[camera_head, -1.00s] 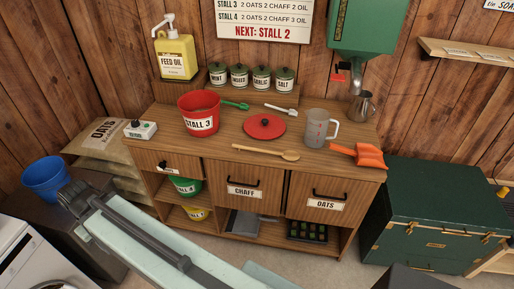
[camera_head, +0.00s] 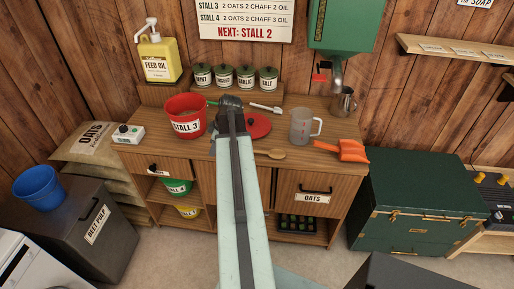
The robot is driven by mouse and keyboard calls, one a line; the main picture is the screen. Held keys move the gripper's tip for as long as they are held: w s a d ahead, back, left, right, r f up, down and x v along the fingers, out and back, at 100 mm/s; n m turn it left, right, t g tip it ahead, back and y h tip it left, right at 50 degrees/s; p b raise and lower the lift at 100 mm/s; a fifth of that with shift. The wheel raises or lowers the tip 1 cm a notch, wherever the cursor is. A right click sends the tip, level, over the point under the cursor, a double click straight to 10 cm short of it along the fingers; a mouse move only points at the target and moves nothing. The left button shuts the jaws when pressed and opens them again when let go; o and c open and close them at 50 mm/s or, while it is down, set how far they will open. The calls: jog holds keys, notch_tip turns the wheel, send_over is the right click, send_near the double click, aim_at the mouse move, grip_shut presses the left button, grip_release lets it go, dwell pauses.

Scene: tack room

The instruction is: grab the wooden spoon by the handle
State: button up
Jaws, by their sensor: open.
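The wooden spoon (camera_head: 277,154) lies on the wooden counter (camera_head: 345,134), near its front edge. Its bowl and a short part of the handle show to the right of my arm. The rest of the handle is hidden behind the arm. My pale green arm link reaches up the middle of the picture, and its dark end joint covers part of the counter between the red bucket and the red lid. No gripper fingers can be made out, so where my gripper is relative to the spoon does not show.
A red STALL 3 bucket (camera_head: 185,116), red lid (camera_head: 259,126), measuring jug (camera_head: 302,126) and orange scoop (camera_head: 342,150) stand around the spoon. A white-headed scoop (camera_head: 266,108) lies behind. A green chest (camera_head: 415,205) stands right of the counter.

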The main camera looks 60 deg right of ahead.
jog(key=shift+n+t+h, duration=0.3)
jog(key=shift+h, duration=0.1)
jog(key=s+d, duration=0.2)
jog(key=s+d+b, duration=0.1)
jog(key=s+d, duration=0.3)
jog(key=d, duration=0.1)
jog(key=shift+d+f+b, duration=0.1)
jog(key=shift+f+b, duration=0.2)
jog(key=shift+b, duration=0.1)
jog(key=b+x, duration=0.5)
jog(key=x, duration=0.1)
jog(key=shift+w+d, duration=0.2)
jog(key=shift+w, duration=0.05)
jog(key=shift+r, duration=0.25)
grip_shut()
